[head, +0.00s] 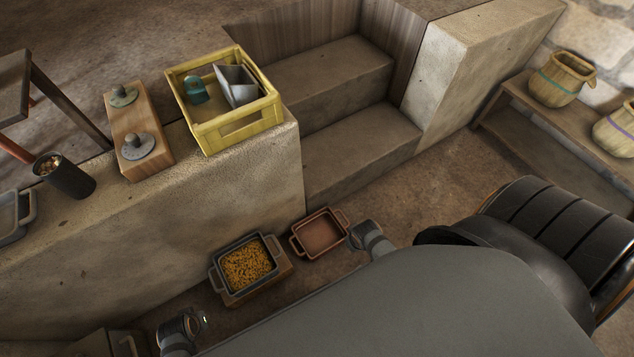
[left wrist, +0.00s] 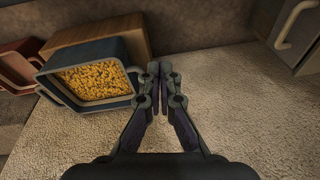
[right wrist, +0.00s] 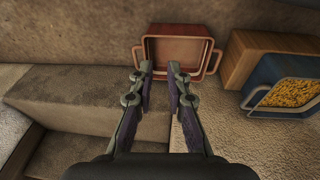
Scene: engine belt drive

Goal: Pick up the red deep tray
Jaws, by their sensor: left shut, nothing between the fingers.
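The red deep tray (head: 321,233) is a reddish-brown rectangular tray with a handle at each end. It sits on the floor by the low wall and looks empty. It also shows in the right wrist view (right wrist: 178,52) and at the left edge of the left wrist view (left wrist: 20,62). My right gripper (head: 354,232) is beside the tray's right end in the head view. In the right wrist view its fingers (right wrist: 159,68) are partly apart in front of the tray's near edge; contact cannot be told. My left gripper (left wrist: 160,66) is shut and empty, beside a blue-grey tray.
On the wall top stand a yellow crate (head: 211,140) and a wooden board (head: 125,118) with metal parts. Steps (head: 355,150) rise behind the trays.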

